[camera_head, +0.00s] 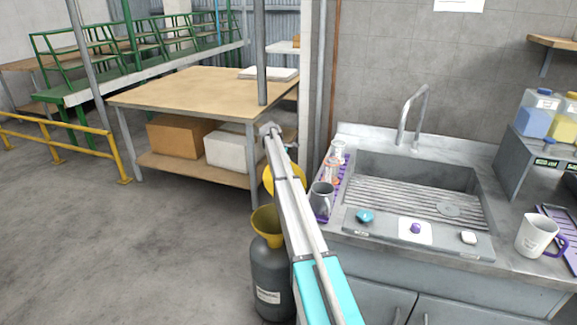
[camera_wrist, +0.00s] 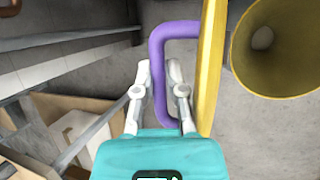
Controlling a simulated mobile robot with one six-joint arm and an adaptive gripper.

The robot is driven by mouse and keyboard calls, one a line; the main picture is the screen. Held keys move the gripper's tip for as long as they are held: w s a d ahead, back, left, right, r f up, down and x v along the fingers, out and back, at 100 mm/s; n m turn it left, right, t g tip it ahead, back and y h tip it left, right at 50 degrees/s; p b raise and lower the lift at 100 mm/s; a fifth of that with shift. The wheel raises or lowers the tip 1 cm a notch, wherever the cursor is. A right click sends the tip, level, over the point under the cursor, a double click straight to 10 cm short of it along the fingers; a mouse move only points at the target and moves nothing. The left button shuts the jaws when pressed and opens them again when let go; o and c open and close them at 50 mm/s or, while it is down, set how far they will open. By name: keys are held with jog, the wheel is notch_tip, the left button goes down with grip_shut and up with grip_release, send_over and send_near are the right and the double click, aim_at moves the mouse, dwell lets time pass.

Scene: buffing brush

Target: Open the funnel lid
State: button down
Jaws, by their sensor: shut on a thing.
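The yellow funnel (camera_head: 265,222) sits on top of a dark grey drum (camera_head: 268,275) beside the sink counter. Its open mouth also shows in the wrist view (camera_wrist: 285,50) at the right. The yellow funnel lid (camera_head: 268,180) stands raised above the funnel, partly hidden by my arm. In the wrist view the lid (camera_wrist: 210,65) is nearly edge-on, left of the funnel mouth, with a purple handle (camera_wrist: 157,65) on its left side. My gripper (camera_wrist: 159,75) is shut on the handle, with one white finger on each side of its bar.
A sink counter (camera_head: 375,245) stands close to the right of the drum, with a grey mug (camera_head: 322,198) near its left edge. A wooden table (camera_head: 190,95) with boxes on its lower shelf is behind. The floor to the left is clear.

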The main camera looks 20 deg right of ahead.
jog(key=shift+w+d+f, duration=0.1)
jog(key=shift+w+d, duration=0.05)
jog(key=shift+w, duration=0.25)
jog(key=shift+d, duration=0.1)
jog(key=c, duration=1)
grip_release()
jog(key=shift+w+f, duration=0.1)
jog(key=shift+o, duration=0.2)
jog(key=shift+d, duration=0.1)
